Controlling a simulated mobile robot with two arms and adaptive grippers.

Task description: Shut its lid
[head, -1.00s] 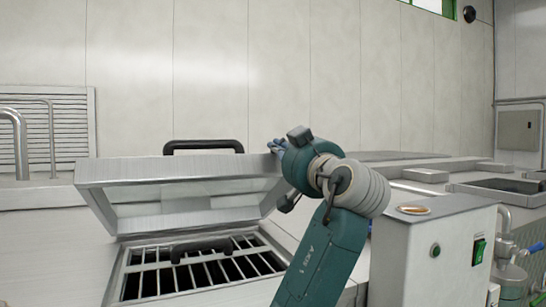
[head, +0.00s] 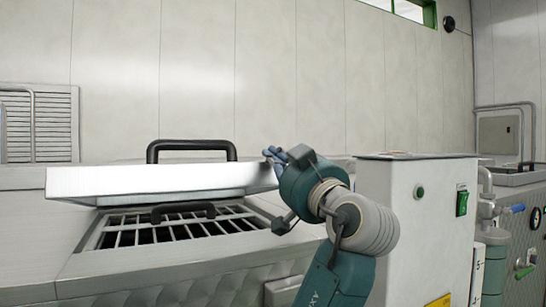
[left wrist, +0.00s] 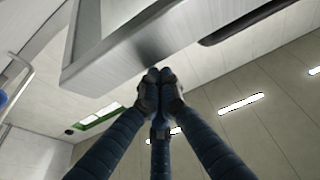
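The steel lid (head: 150,182) is partly open above a barred grate (head: 175,229) in the machine's top, tilted at a low angle. A black handle (head: 190,147) stands on the lid. My left gripper (head: 270,152) is at the lid's right edge. In the left wrist view the fingertips (left wrist: 157,75) are drawn together, with nothing visible between them, close against the lid's edge (left wrist: 150,30); I cannot tell whether they touch it. My right gripper is not in view.
A second black handle (head: 183,210) lies on the grate under the lid. A white control cabinet (head: 420,215) with a green switch (head: 462,203) stands close to the right of my left arm. Pipes and valves (head: 517,235) are at far right.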

